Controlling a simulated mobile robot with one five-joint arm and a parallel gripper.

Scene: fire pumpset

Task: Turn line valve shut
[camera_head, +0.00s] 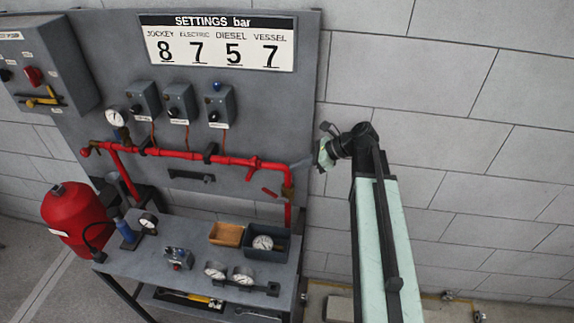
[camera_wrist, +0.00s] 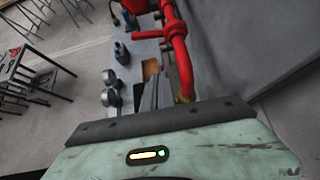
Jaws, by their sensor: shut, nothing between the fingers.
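The red pipe (camera_head: 190,154) runs across the grey panel and turns down at its right end. A brass-coloured fitting (camera_head: 287,190) sits on the down-going section, with a small red lever (camera_head: 270,192) beside it, slanting down to the right; this looks like the line valve. My gripper (camera_head: 300,163) is shut and empty, pointing left, just above and right of the fitting and apparently apart from it. In the wrist view the red pipe (camera_wrist: 178,50) runs down to the brass fitting (camera_wrist: 187,95), whose lower part is hidden behind my gripper's body. The lever is not clear there.
A grey bench (camera_head: 190,240) below holds an orange tray (camera_head: 227,234), a dark bin (camera_head: 263,243) with a gauge, and loose gauges. A red vessel (camera_head: 75,215) stands left. The settings board (camera_head: 218,43) hangs above. Bare wall lies right.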

